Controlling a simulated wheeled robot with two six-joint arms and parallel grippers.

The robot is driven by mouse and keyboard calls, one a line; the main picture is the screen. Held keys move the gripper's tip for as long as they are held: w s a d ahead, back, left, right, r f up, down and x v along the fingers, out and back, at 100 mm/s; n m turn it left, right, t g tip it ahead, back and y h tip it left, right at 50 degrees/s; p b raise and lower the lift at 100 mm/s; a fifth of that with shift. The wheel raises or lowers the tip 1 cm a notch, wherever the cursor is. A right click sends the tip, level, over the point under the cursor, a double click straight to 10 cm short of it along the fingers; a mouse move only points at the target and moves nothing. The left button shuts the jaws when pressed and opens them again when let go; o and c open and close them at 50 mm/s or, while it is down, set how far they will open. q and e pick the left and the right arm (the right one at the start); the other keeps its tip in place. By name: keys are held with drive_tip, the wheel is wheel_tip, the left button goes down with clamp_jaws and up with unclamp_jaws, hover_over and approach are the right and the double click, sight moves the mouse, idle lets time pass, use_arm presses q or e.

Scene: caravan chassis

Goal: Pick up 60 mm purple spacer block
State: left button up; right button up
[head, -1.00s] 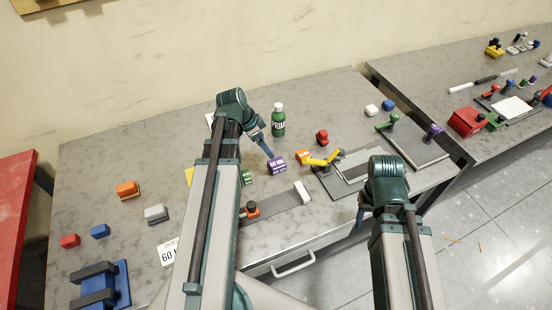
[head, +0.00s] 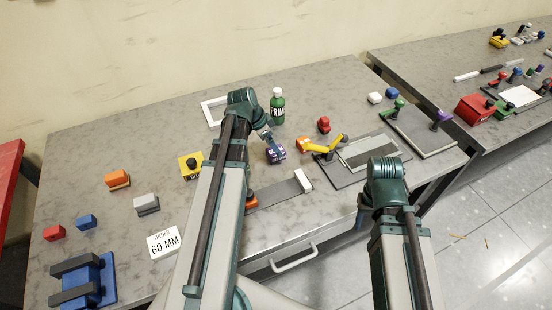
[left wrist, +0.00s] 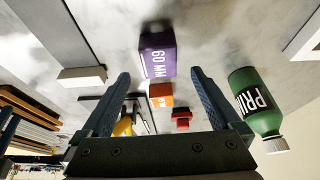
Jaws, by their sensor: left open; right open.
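The purple block (head: 276,155), marked 60 MM, sits on the grey bench. It also shows in the left wrist view (left wrist: 157,56), at top centre beyond my fingertips. My left gripper (head: 269,140) is open right at the block, its finger overlapping the block's top edge in the head view. In the left wrist view the open fingers (left wrist: 165,82) are spread wider than the block, with nothing gripped; I cannot tell whether they touch it. My right gripper (head: 362,212) is open and empty near the bench's front edge, its fingertips partly hidden.
A green PRIMER-type bottle (head: 278,108) stands just behind the block. An orange block (head: 303,145) and a yellow-handled clamp (head: 328,148) are close on its right. A grey strip with a white end (head: 303,181) lies in front. An order card (head: 164,243) reads 60 MM.

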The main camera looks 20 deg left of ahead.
use_arm(q)
drive_tip(key=shift+b+x, duration=2.05)
drive_tip(key=shift+x, duration=0.1)
drive_tip(key=shift+w+d+f+b, duration=0.15)
drive_tip(key=shift+f+b, duration=0.3)
drive_tip(key=shift+f, duration=0.05)
drive_tip(key=shift+r, duration=0.15)
drive_tip(key=shift+c, duration=0.4)
drive_tip(key=c, duration=1.4)
